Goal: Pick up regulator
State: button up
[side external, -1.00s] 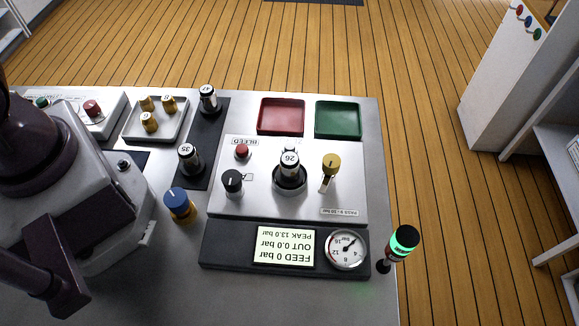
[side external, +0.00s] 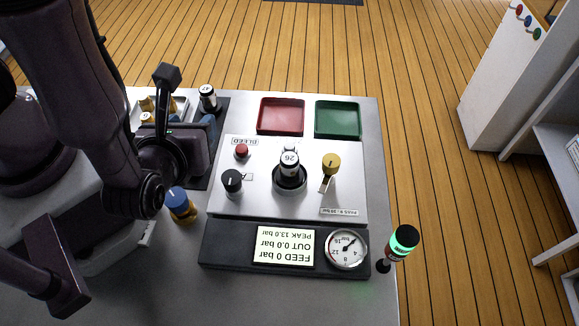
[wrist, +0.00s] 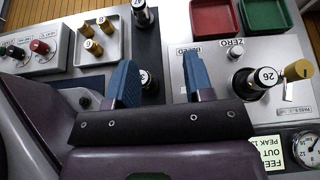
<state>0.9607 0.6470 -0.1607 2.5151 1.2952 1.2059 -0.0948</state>
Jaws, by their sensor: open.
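A blue-capped brass fitting (side external: 180,205), the piece that looks most like a regulator, stands upright on the metal bench left of the panel; no label on it is readable. My gripper (wrist: 158,64) is open, with its two blue fingers apart and nothing held. In the side view my gripper is behind the blue-capped fitting, over the dark strip. Between the fingers in the wrist view, partly hidden, is the black cylinder marked 35 (wrist: 147,80). The cylinder marked 47 (side external: 208,98) stands farther back, and the one marked 26 (side external: 289,168) sits in the panel's round socket.
The panel (side external: 265,205) carries a black knob (side external: 232,182), a red button (side external: 242,151) and a yellow-handled valve (side external: 331,164). Red (side external: 281,116) and green (side external: 338,119) trays are empty behind it. A lit beacon (side external: 402,242) stands front right. A tray (wrist: 97,47) holds brass fittings.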

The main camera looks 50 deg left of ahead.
jog(key=d+f+m+t+h, duration=0.3)
jog(key=d+f+m+h, duration=0.15)
jog(key=m, duration=0.25)
jog(key=m+t+h, duration=0.1)
jog(key=m+h, duration=0.2)
jog(key=h, duration=0.1)
send_near(295, 161)
jog(key=shift+n, duration=0.3)
jog(key=x, duration=0.4)
jog(key=a+f+x, duration=0.1)
jog(key=x, duration=0.2)
jog(key=shift+s+f, duration=0.1)
jog(key=shift+s, duration=0.2)
jog(key=x, duration=0.5)
jog(key=shift+s, duration=0.1)
jog(key=c, duration=0.9)
